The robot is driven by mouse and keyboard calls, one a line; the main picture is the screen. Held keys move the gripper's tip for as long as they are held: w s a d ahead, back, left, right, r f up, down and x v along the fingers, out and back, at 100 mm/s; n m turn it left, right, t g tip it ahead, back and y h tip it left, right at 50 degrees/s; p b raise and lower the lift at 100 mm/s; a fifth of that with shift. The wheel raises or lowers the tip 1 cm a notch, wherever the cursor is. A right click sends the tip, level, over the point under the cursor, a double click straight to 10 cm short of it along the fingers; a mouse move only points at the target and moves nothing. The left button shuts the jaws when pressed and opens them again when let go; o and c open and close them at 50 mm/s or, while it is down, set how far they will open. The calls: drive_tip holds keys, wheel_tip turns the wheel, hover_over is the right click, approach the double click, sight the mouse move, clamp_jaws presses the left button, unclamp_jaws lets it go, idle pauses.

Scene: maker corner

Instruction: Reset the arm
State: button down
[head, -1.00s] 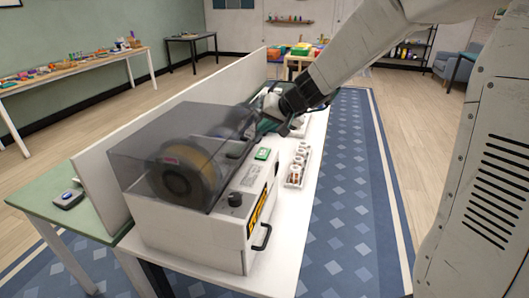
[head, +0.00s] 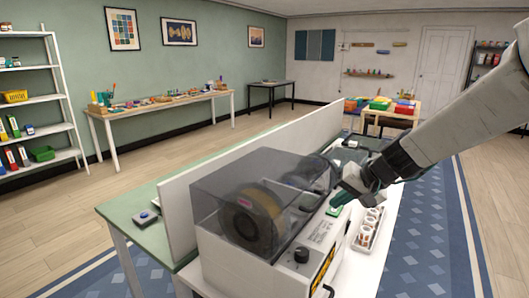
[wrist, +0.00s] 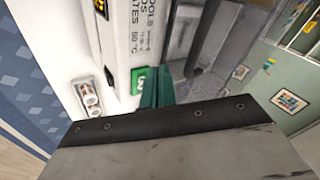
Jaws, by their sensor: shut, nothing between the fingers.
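My gripper (head: 342,195) is in the head view, at the end of my arm, by the right side of a white machine (head: 262,268) with a smoky clear cover. Its fingers are shut and hold nothing. Whether the fingers touch the machine cannot be told.
A tray of small spools (head: 368,230) stands on the white table right of the machine. A white divider panel (head: 210,187) runs behind the machine. A green table (head: 132,208) stands to the left. A blue patterned rug (head: 420,255) lies at the right.

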drive_tip(key=s+d+r+n+g+h, duration=0.1)
drive_tip(key=s+h, duration=0.1)
drive_tip(key=s, duration=0.8)
drive_tip(key=s+d+r+n+g+h, duration=0.1)
drive_tip(key=s+d+r, duration=0.1)
drive_tip(key=s, duration=0.9)
drive_tip(key=s+d+r+n+g+h, duration=0.1)
drive_tip(key=s+d+r+g+h, duration=0.1)
drive_tip(key=s, duration=0.8)
drive_tip(key=shift+s+d+h, duration=0.15)
drive_tip(key=shift+s+h, duration=0.05)
drive_tip(key=shift+h, duration=0.1)
